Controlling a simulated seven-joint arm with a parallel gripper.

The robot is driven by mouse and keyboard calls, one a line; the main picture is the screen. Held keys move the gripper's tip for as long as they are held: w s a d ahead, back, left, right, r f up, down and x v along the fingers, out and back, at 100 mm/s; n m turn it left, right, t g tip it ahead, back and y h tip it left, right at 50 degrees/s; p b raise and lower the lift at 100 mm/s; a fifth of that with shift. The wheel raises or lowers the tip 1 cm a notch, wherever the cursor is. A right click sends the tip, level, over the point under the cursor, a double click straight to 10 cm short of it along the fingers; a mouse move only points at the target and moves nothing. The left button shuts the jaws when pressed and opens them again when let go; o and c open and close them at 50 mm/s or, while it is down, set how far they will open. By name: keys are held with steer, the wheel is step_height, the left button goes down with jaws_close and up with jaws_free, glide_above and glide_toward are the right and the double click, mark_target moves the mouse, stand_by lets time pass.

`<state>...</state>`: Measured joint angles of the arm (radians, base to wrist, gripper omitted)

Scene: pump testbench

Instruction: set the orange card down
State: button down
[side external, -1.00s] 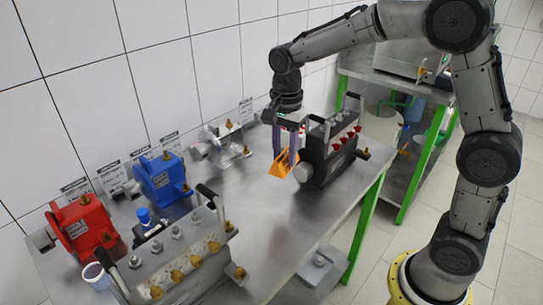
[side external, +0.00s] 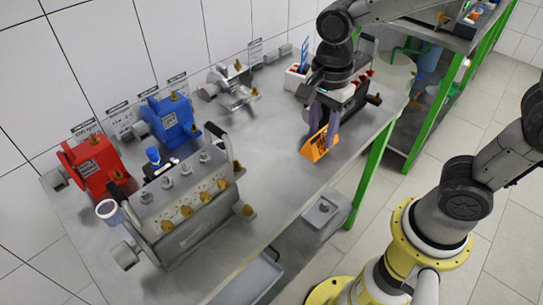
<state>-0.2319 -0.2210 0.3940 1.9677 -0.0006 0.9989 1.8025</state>
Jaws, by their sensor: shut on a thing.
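The orange card (side external: 317,147) is a folded, tent-like piece with dark marks on its face. It is near the front right part of the metal table (side external: 270,180), tilted, with its lower edge at or just above the surface; I cannot tell whether it touches. My gripper (side external: 322,122) points down from above and is shut on the upper part of the card. Its fingers hide part of the card.
A dark pump (side external: 357,103) stands just behind my gripper, partly hidden. A large grey pump (side external: 187,205), a blue pump (side external: 170,118) and a red pump (side external: 95,164) stand to the left. A white cup (side external: 109,211) is beside the grey pump. The table's middle is clear.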

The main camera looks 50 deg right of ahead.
steer(key=w+f, duration=0.2)
steer(key=w, duration=0.1)
steer(key=w+a+f, duration=0.1)
steer(key=w+f, duration=0.2)
steer(key=w, duration=0.1)
steer(key=w+a+f, duration=0.1)
steer(key=w+f, duration=0.2)
steer(key=shift+w+a+f, duration=0.15)
steer(key=shift+w+a, duration=0.1)
steer(key=shift+w, duration=0.15)
steer(key=shift+w+f, duration=0.15)
steer(key=shift+f, duration=0.75)
steer(key=shift+w+f, duration=0.1)
steer(key=shift+f, duration=0.8)
steer(key=shift+f, duration=0.1)
steer(key=c, duration=0.5)
jaws_free()
